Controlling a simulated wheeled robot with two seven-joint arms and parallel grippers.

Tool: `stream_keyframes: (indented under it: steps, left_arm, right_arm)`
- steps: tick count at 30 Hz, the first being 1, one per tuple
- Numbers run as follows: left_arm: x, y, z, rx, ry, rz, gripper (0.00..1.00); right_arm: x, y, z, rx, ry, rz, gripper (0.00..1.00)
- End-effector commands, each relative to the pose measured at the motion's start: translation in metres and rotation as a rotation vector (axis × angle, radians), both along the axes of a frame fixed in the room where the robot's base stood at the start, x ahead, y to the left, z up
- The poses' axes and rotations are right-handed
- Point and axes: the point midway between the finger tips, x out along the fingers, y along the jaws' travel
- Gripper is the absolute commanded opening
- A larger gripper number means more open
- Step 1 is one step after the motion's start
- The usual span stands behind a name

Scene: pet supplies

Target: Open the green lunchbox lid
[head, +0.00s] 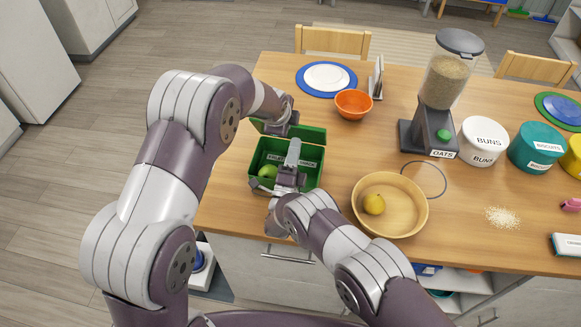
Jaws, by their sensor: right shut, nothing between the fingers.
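The green lunchbox (256,186) stands on the left part of the table with its inside in view. A green fruit (267,171) lies in it, beside a partly covered white label. Its green lid (314,134) is raised along the far side. My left gripper (284,124) is at the lid, in front of part of it; its fingers are too hidden to tell open from shut. My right gripper (293,150) is shut and empty, reaching over the lunchbox from its near side and covering part of the inside.
An orange bowl (353,105), a blue plate (308,87) and an oats dispenser (415,142) stand farther back. White (483,141) and teal (537,148) tubs are at the right.

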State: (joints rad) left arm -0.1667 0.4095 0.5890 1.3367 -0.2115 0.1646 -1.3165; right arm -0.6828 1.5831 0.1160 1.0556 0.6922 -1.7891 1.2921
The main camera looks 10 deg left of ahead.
Motion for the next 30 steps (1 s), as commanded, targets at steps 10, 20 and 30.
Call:
stream_keyframes:
  steps: [10, 20, 30]
  left_arm:
    - [0.001, 0.0, 0.002, -0.001, -0.005, 0.0, 0.0]
    - [0.001, 0.0, 0.002, -0.001, -0.005, 0.0, 0.0]
    - [-0.003, 0.0, -0.004, 0.003, 0.012, -0.001, 0.15]
  right_arm:
    - [0.019, -0.002, 0.01, -0.001, 0.001, 0.0, 0.0]
    - [0.025, -0.003, 0.015, 0.003, 0.025, -0.001, 0.0]
    - [0.034, -0.004, 0.021, 0.008, 0.059, -0.001, 0.0]
